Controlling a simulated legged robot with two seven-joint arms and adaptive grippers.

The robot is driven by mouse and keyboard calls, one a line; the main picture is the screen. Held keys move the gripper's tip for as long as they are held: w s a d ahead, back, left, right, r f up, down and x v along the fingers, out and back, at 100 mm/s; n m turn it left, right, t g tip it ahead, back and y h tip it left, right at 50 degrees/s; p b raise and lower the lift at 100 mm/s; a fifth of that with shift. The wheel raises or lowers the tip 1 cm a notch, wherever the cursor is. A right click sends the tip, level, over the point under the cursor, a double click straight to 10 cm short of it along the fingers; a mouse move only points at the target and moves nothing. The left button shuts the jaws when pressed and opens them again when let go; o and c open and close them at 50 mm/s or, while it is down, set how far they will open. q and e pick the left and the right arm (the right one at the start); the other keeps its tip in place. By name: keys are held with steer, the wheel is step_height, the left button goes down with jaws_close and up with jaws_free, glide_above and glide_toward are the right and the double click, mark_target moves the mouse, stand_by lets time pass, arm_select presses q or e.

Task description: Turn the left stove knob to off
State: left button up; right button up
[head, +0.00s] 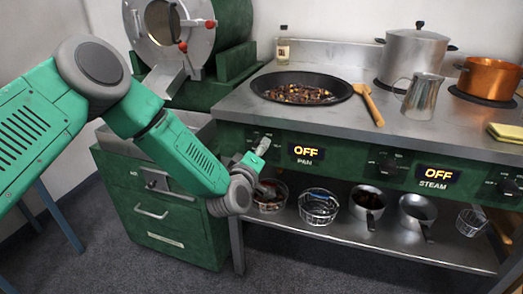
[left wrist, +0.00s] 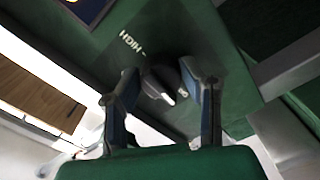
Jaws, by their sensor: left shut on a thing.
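The left stove knob (left wrist: 163,84), dark with a pale pointer mark, is on the green front panel and sits between the fingers in the left wrist view. My left gripper (left wrist: 160,80) is shut on it, one finger at each side. In the head view my left gripper (head: 262,148) reaches the panel's left end and mostly hides the knob. The display beside it (head: 306,152), above the word PAN, reads OFF. The word HIGH shows on the panel in the wrist view. My right gripper is not in view.
A black pan (head: 301,87) of chestnuts and a wooden spoon (head: 369,103) are on the stove top. The STEAM display (head: 438,174) also reads OFF, with another knob (head: 387,166) left of it. Baskets and metal vessels stand on the shelf (head: 345,232) below.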

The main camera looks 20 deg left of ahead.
arm_select(q)
steer(key=shift+w+a+r, duration=0.15)
steer(key=shift+a+r, duration=0.05)
steer(key=shift+a, duration=0.1)
steer(key=o, duration=1.1)
steer(key=shift+o, duration=0.2)
steer(key=shift+f, duration=0.15)
steer(key=shift+s+f, duration=0.1)
steer(key=shift+s, duration=0.25)
steer(key=s, duration=1.1)
steer(key=shift+s+a, duration=0.15)
steer(key=shift+a, duration=0.05)
